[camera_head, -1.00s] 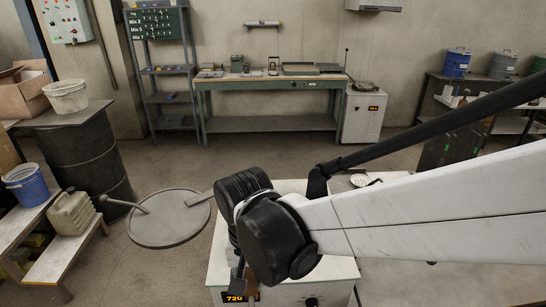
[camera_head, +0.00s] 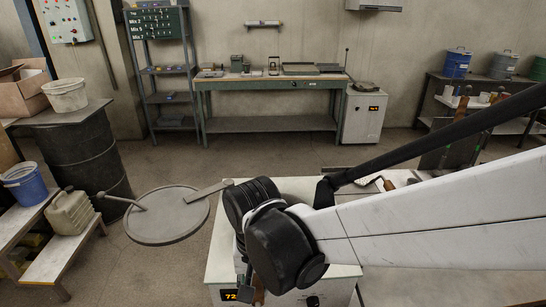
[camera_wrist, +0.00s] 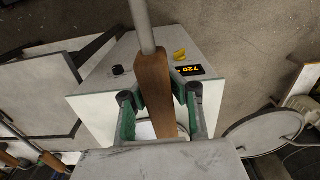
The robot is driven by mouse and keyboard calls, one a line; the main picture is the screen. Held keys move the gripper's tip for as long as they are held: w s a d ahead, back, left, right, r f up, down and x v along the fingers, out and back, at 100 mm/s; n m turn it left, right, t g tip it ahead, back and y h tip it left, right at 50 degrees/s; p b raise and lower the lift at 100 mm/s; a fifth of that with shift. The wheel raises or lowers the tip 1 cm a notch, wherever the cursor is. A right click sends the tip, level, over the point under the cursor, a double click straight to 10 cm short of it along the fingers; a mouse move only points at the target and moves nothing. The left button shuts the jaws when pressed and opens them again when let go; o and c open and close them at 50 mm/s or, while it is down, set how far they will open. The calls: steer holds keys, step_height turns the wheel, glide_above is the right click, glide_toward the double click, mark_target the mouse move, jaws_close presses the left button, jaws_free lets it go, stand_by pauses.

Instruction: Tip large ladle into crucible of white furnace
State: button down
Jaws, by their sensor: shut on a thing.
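In the wrist view, my gripper (camera_wrist: 160,98) is shut on the brown wooden handle (camera_wrist: 152,80) of a ladle. Its grey metal rod (camera_wrist: 142,28) runs out of the top edge, and the bowl is out of view. The white furnace (camera_wrist: 103,78) lies below the gripper, with a lit 720 display. A round pale opening, perhaps the crucible, is partly visible behind the handle and is mostly covered. In the head view, the white furnace (camera_head: 222,262) stands under my arm, which covers much of its top. The crucible is hidden there.
A round grey disc (camera_head: 165,228) with a handle stands left of the furnace. A drum (camera_head: 85,160) and a bench with a blue bucket (camera_head: 25,184) are farther left. A green workbench (camera_head: 265,83) and another white cabinet (camera_head: 364,118) stand at the back. Floor between is clear.

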steer(key=d+f+y+b, duration=0.4)
steer(key=d+f+y, duration=0.1)
steer(key=shift+f+b, duration=0.15)
steer(key=shift+b, duration=0.2)
stand_by(1.5)
steer(key=shift+s+d, duration=0.1)
steer(key=shift+d, duration=0.05)
steer(key=d+y+b, duration=0.2)
steer(key=y+b, duration=0.1)
steer(key=shift+d+y+b, duration=0.2)
steer(key=shift+y+b, duration=0.1)
steer(key=shift+b, duration=0.1)
stand_by(0.4)
